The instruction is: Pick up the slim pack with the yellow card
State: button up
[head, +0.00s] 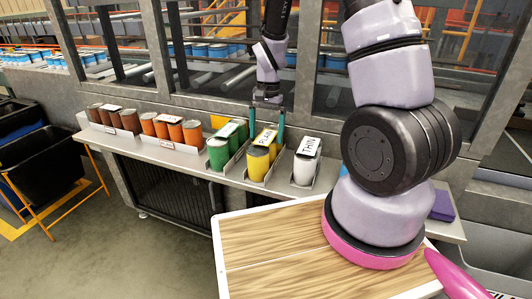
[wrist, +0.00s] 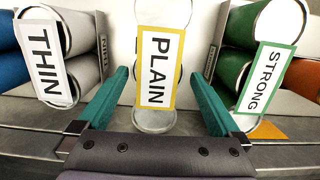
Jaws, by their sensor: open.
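The slim pack with the yellow-edged card (head: 257,160) is a row of yellow cans in the narrow grey holder on the shelf. Its card, lettered PLAIN (wrist: 160,58), shows in the wrist view, with silver can lids at both ends. My gripper (head: 266,136) is open above this pack. In the wrist view its two teal fingers stand on either side of the card, and it holds nothing. Whether the fingers reach down beside the cans cannot be told.
Green cans with a STRONG card (wrist: 263,80) and white cans with a THIN card (wrist: 47,62) flank the pack closely, with narrow dividers between. Orange cans (head: 175,130) and brown cans (head: 115,117) stand further left. A wooden-topped table (head: 270,250) is in front.

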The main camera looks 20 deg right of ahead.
aim_at(265, 148)
jog(key=f, duration=0.3)
jog(key=s+f, duration=0.1)
jog(key=f, duration=0.1)
jog(key=shift+s+a, duration=0.1)
jog(key=shift+a, duration=0.15)
jog(key=shift+c, duration=0.3)
grip_shut()
